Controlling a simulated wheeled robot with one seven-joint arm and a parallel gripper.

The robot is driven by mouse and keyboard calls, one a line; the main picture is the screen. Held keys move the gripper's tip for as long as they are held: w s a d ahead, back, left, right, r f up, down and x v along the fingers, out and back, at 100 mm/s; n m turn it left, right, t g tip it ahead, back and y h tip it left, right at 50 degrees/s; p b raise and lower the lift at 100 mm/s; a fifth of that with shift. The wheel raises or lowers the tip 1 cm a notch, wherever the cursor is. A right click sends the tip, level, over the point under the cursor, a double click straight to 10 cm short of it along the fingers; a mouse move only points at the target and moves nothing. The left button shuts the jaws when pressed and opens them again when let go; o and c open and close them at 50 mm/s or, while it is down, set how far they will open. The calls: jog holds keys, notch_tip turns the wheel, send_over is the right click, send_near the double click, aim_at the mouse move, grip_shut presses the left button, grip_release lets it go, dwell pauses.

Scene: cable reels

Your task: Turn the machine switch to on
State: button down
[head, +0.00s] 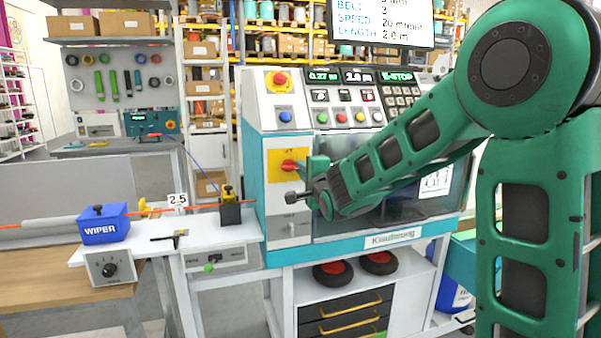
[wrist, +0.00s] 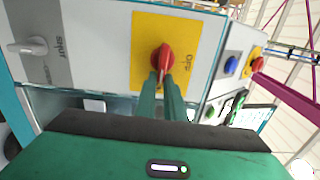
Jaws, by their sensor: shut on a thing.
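The machine switch is a red rotary knob (head: 290,166) on a yellow plate (head: 288,152) on the machine's left front. In the wrist view, the red knob (wrist: 161,58) sits on its yellow plate (wrist: 190,30), with lettering partly readable beside it. My gripper (head: 303,168) reaches the knob from the right. In the wrist view, the two green fingers of my gripper (wrist: 161,82) are closed on the lower part of the knob. The fingertips hide part of the knob's handle.
A grey lever switch (head: 292,227) is below the yellow plate. A red emergency button (head: 280,79) and several coloured buttons are above. A blue wiper block (head: 103,226) and an orange cable stand left. The display screen reads E-STOP.

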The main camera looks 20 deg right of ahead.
jog(key=shift+s+a+f, duration=0.1)
jog(key=shift+a+f, duration=0.35)
jog(key=c, duration=1.9)
grip_release()
jog(key=shift+o, duration=0.3)
jog(key=shift+r, duration=0.15)
jog(key=shift+d+r, duration=0.15)
jog(key=shift+d, duration=0.15)
jog(key=s, duration=1)
jog(key=shift+s, duration=0.25)
